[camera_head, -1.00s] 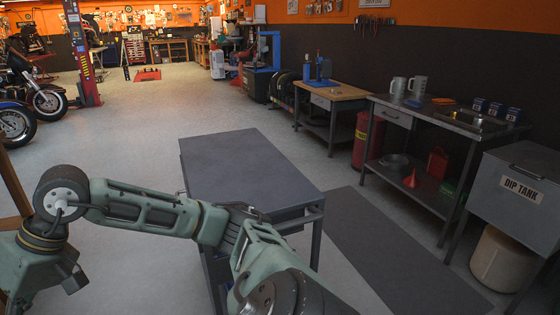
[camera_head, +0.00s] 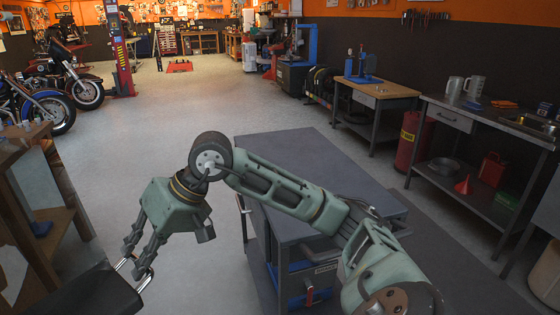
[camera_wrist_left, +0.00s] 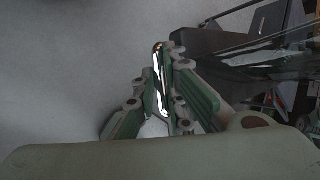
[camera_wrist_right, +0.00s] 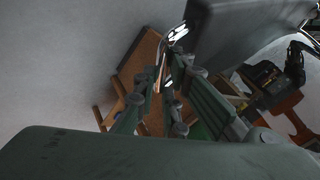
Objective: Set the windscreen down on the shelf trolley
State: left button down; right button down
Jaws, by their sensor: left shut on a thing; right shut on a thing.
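The shelf trolley (camera_head: 285,150) stands in the middle of the head view, its grey top bare and partly covered by my right arm. My right gripper (camera_head: 137,268) is at the lower left of that view, left of the trolley, shut on a chrome bar of the windscreen (camera_head: 95,296). Only a dark part of the windscreen shows there, cut off by the bottom edge. The right wrist view shows its dark panel (camera_wrist_right: 235,45) and chrome rods. In the left wrist view my left gripper (camera_wrist_left: 162,95) is shut on a chrome bar, with clear glass at right. The head view does not show it.
A wooden bench (camera_head: 62,215) stands at the left edge, close to the windscreen. Motorcycles (camera_head: 45,100) and a red lift post (camera_head: 118,50) are behind. A steel workbench (camera_head: 480,120) lines the right wall. Open floor (camera_head: 180,110) lies beyond the trolley.

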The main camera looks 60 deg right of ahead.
aim_at(303, 163)
jog(key=i+z, duration=0.15)
jog(key=i, duration=0.3)
jog(key=i+j+z, duration=0.1)
jog(key=i, duration=0.35)
jog(key=i+j+z, duration=0.15)
jog(key=i, duration=0.3)
jog(key=i+z, duration=0.7)
jog(key=i+j+z, duration=0.15)
jog(key=i+z, duration=0.4)
jog(key=z, duration=0.2)
jog(key=i+z, duration=0.15)
jog(key=z, duration=0.25)
jog(key=i+z, duration=0.2)
jog(key=z, duration=0.2)
jog(key=i+z, duration=0.2)
jog(key=z, duration=0.15)
jog(key=i+l+z, duration=0.1)
jog(key=z, duration=0.3)
jog(key=i+j+z, duration=0.1)
jog(key=i+z, duration=0.25)
jog(key=k, duration=0.05)
